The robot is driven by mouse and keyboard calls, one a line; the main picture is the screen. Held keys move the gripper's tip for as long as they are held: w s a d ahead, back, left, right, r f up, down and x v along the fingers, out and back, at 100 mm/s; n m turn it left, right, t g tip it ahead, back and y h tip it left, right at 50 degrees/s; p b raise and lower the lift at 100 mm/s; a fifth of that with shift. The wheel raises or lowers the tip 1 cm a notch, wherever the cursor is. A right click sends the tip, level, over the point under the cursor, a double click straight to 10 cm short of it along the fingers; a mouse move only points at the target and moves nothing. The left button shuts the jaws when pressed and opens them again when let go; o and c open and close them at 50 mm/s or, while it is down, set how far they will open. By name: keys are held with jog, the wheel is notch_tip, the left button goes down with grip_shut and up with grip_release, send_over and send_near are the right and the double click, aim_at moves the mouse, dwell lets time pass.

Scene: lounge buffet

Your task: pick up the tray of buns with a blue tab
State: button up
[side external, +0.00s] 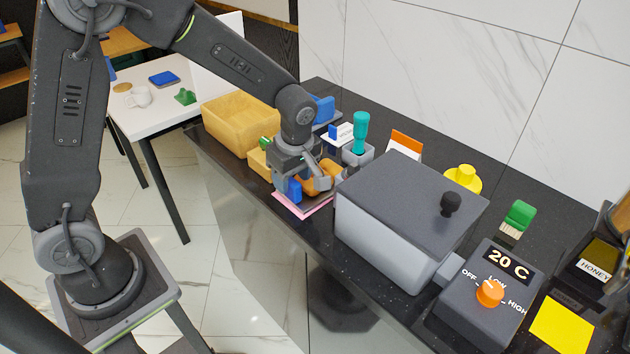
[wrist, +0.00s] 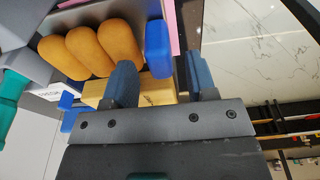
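The tray of buns sits on the dark counter near its front edge; several orange-brown buns (side external: 322,178) lie side by side in it. The buns also show in the wrist view (wrist: 90,50). Its blue tab (wrist: 157,48) stands upright at the end of the row, and it shows in the side view (side external: 294,189). My gripper (wrist: 163,75) is open, pointing down over the tray. In the wrist picture the tab lies between the lines of the two fingers, just past their tips; I see no contact. My gripper (side external: 308,180) partly hides the tray in the side view.
A pink mat (side external: 305,208) shows by the tray. A grey lidded box (side external: 385,235) stands close on the right. A yellow bin (side external: 240,125) and a smaller yellow block (side external: 258,162) stand on the left. A teal-handled tool (side external: 361,130) stands behind.

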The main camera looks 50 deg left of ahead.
grip_shut()
jog(key=shift+r, duration=0.1)
dwell(0.5)
jog(key=shift+r, duration=0.55)
notch_tip(320, 180, up, 3)
jog(key=shift+f, duration=0.1)
jog(key=s+a+r, duration=0.4)
jog(key=a+r, duration=0.3)
jog(key=a, duration=0.3)
jog(key=shift+s+a, duration=0.3)
jog(key=shift+s, duration=0.1)
